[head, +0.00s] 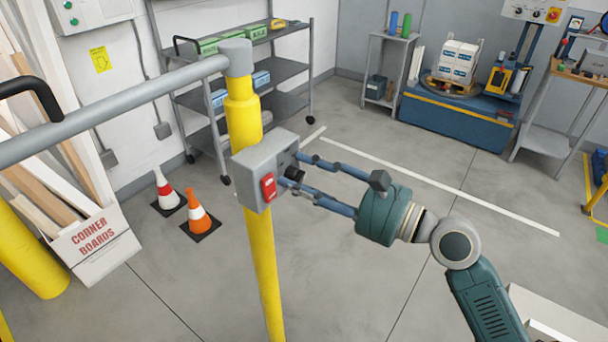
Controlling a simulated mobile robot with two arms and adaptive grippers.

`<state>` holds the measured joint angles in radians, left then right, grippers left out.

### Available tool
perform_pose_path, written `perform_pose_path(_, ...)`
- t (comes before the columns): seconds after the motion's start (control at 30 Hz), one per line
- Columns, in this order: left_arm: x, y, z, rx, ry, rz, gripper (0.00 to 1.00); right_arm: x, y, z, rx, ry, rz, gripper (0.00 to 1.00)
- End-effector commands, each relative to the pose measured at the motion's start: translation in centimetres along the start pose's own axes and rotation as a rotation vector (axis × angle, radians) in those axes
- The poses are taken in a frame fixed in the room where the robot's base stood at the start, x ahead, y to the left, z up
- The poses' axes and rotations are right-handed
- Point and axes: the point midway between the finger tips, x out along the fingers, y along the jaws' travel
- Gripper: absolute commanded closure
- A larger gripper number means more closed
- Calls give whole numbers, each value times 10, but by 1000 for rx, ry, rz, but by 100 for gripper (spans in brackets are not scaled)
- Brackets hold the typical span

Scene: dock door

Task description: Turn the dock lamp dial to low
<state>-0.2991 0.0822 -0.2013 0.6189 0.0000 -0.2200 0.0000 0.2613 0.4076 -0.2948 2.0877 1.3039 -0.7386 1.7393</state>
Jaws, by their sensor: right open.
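A grey control box (253,163) is mounted on a yellow post (264,270). A red switch (268,187) sits on its front face. A black dial (294,175) sticks out of its right-hand face; its marks and setting cannot be read from here. My right gripper (292,171) comes in from the right, with its two blue fingers spread. One fingertip is above the dial and one below it; I cannot tell whether either touches the dial or box. My left gripper is not in view.
A grey rail (130,108) runs left from the post top. Two cones (199,215) and a corner-boards box (90,243) stand at the left. A grey shelf cart (285,103) is behind the post. The floor right of the post is mostly clear.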

Motion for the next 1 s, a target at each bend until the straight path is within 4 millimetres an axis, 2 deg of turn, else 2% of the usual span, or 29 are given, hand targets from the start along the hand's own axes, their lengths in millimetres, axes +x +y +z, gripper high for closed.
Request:
perform_pose_path(0.13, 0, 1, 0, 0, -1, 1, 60, 0, 0, 0, 0, 0, 0, 59)
perform_pose_path(0.33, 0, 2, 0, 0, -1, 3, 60, 0, 0, 0, 0, 0, -1, 98)
perform_pose_path(0.37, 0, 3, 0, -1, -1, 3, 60, 0, 0, 0, 0, 0, -1, 100)
perform_pose_path(0.73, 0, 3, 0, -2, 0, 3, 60, 0, 0, 1, -51, 1, 2, 100)
perform_pose_path(1.0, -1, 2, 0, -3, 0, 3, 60, 0, -1, 2, -229, 9, 10, 100)
